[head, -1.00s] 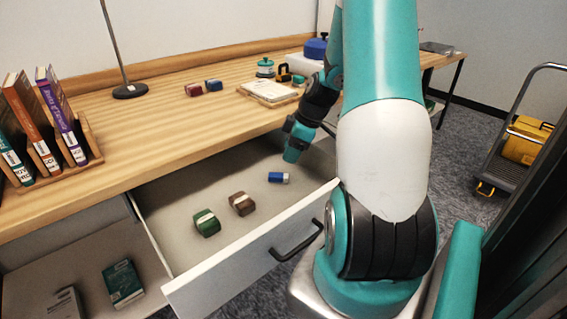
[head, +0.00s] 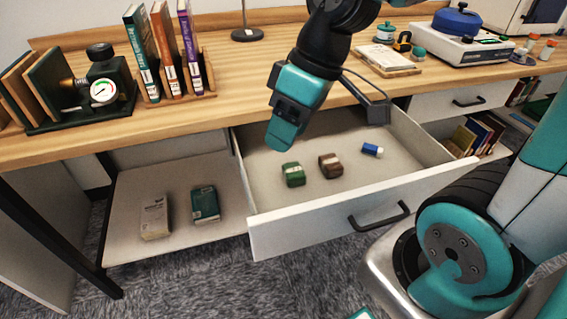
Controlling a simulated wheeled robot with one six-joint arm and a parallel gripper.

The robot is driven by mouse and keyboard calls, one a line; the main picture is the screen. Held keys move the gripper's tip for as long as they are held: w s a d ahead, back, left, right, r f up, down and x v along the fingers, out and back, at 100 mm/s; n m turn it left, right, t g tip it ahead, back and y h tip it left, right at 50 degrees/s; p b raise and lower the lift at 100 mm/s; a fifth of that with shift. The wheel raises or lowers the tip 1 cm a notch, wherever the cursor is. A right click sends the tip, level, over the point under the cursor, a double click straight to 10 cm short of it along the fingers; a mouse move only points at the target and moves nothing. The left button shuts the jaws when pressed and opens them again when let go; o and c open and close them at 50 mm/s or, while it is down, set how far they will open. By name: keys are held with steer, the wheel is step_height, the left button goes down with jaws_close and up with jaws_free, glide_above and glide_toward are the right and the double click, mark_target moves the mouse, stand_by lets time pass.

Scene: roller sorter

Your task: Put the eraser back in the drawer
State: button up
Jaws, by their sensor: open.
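The drawer (head: 440,181) is pulled open under the wooden table. A small blue block with a white end (head: 372,149), which looks like the eraser, lies on the drawer floor towards the right. My gripper (head: 283,136) hangs above the left back part of the drawer, up and left of the eraser and apart from it. It is open, and I see nothing held in it. Its fingertips are seen from the side, so the gap between them does not show clearly.
A green block (head: 293,174) and a brown block (head: 331,166) also lie in the drawer. Books (head: 165,50) and a gauge device (head: 104,85) stand on the table at left. A notepad (head: 388,60) and a scale (head: 463,50) are at right.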

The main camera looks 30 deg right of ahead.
steer(key=s+a+r+g, duration=0.1)
steer(key=s+a, duration=0.4)
steer(key=s, duration=0.3)
steer(key=shift+a+r, duration=0.2)
steer(key=shift+a, duration=0.15)
stand_by(0.5)
